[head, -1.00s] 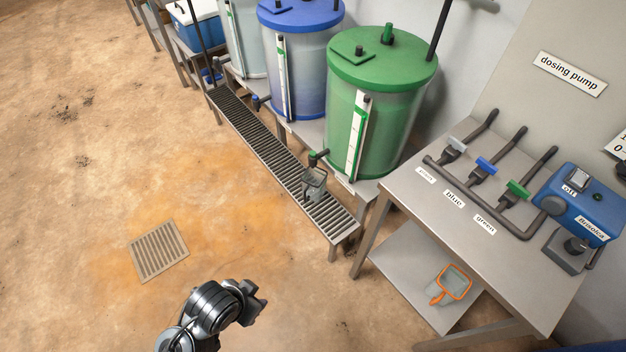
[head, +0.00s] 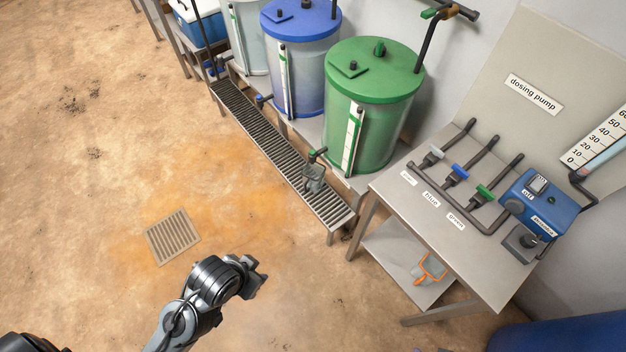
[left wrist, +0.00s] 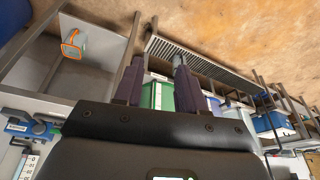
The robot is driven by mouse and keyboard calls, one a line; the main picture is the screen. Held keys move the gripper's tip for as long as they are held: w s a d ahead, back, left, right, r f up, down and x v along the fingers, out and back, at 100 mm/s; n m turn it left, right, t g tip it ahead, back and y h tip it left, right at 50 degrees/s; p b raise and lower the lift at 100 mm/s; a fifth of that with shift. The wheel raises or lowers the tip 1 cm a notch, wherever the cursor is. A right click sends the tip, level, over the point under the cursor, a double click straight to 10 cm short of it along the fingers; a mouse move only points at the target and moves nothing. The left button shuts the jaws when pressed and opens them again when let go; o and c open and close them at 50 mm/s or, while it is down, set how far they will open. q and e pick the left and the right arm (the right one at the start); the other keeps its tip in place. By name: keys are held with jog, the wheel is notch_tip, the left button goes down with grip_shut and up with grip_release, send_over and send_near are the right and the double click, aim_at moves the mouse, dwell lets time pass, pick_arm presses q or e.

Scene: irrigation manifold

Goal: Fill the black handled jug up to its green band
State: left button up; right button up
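A small grey see-through jug with a dark handle (head: 314,181) stands on the slatted drain bench (head: 285,160), below the tap (head: 316,154) of the green tank (head: 372,110). Its green band and water level are too small to tell. My left gripper (head: 260,276) is above the floor, left of the work table and well apart from this jug. In the left wrist view its two fingers (left wrist: 158,75) are apart with nothing between them. My right gripper is not in view.
An orange-trimmed jug (head: 431,268) sits on the table's lower shelf. The table (head: 415,205) carries white, blue and green valves and a blue dosing pump (head: 543,203) marked off. A blue tank (head: 285,60) stands further back. A floor grate (head: 172,237) lies in open floor.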

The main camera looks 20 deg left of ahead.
pick_arm(q)
jog(key=shift+c, duration=0.2)
jog(key=shift+d, duration=0.1)
grip_shut()
dwell(0.8)
dwell(0.7)
